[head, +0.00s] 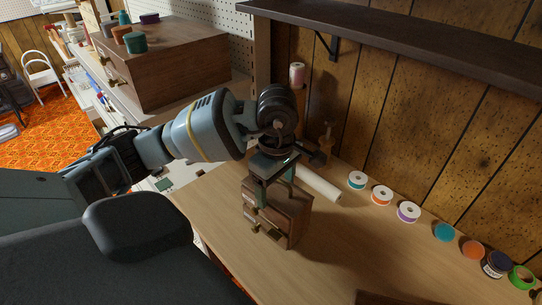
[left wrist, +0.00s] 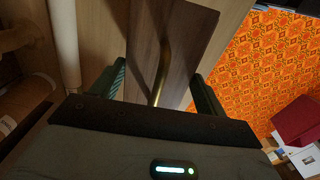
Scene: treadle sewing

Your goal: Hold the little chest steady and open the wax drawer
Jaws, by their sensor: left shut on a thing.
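The little chest (head: 293,216) is a small dark wooden box on the table, upright in the head view. Its front faces the lower left, with small labels and brass pulls (head: 254,227); I cannot read which drawer is the wax drawer. My left gripper (head: 273,186) comes down on the chest from above, with its fingers shut on the chest's two sides. In the left wrist view, the chest's wooden top (left wrist: 176,50) with a brass handle (left wrist: 162,70) lies between the two fingers (left wrist: 158,88). The gripper hides part of the top. My right gripper is not in view.
A white roll (head: 319,185) lies behind the chest. Several ribbon spools (head: 408,212) line the table's wall side, and a dark shelf (head: 400,35) overhangs it. A larger wooden cabinet (head: 165,65) stands at the back left. The table (head: 350,255) is bare right of the chest.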

